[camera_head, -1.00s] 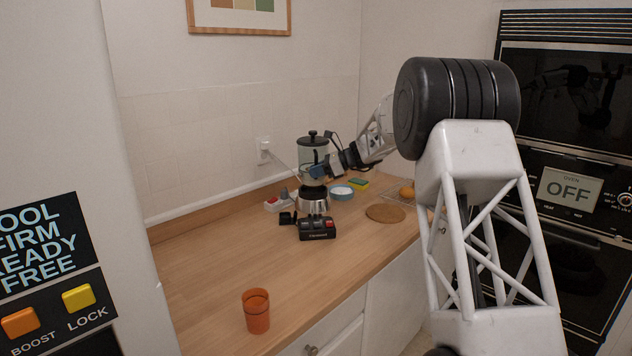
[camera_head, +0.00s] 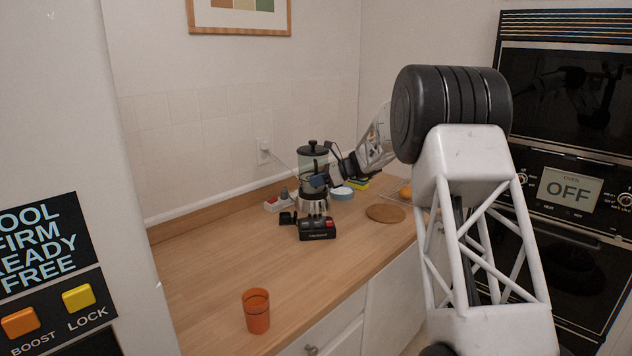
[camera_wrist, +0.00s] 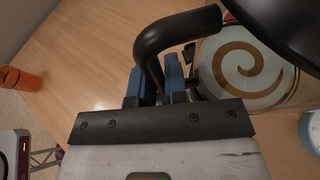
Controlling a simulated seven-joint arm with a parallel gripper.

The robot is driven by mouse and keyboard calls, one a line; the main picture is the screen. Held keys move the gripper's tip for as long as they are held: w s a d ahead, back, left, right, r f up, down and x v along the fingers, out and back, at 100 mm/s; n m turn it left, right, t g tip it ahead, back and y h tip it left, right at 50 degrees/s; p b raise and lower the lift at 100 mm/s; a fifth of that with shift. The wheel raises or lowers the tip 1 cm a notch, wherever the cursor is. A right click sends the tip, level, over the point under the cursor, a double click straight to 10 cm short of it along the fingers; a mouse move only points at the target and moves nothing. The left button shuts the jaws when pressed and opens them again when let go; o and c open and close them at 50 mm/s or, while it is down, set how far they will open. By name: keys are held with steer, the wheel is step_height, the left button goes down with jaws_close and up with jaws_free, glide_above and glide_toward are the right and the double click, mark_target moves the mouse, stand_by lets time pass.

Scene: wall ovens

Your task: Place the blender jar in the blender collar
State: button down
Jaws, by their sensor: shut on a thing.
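The blender jar (camera_head: 313,163), clear with a black lid, is upright right above the metallic blender base (camera_head: 313,203) on the counter. Its bottom meets the collar at the base's top; I cannot tell whether it is fully seated. My gripper (camera_head: 318,181) is shut on the jar's handle, coming from the right. In the wrist view, the blue fingers (camera_wrist: 160,82) are around the black handle (camera_wrist: 152,45). The jar's glass with a brown swirl (camera_wrist: 243,68) shows to the right, partly under the black lid.
A black device (camera_head: 316,229) stands close in front of the base. A red-and-white item (camera_head: 276,203) is at left, a blue-rimmed bowl (camera_head: 342,193) and a round cork mat (camera_head: 385,213) at right. An orange cup (camera_head: 256,311) stands nearer. The counter's left middle is clear.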

stand_by(0.3)
steer(key=c, duration=1.1)
jaws_free()
steer(key=shift+f, duration=0.15)
steer(key=shift+c, duration=0.2)
steer(key=shift+d+r, duration=0.15)
steer(key=shift+r, duration=0.05)
steer(key=v, duration=1.1)
steer(key=shift+d+r, duration=0.2)
steer(key=shift+d, duration=0.1)
steer(key=shift+s, duration=0.15)
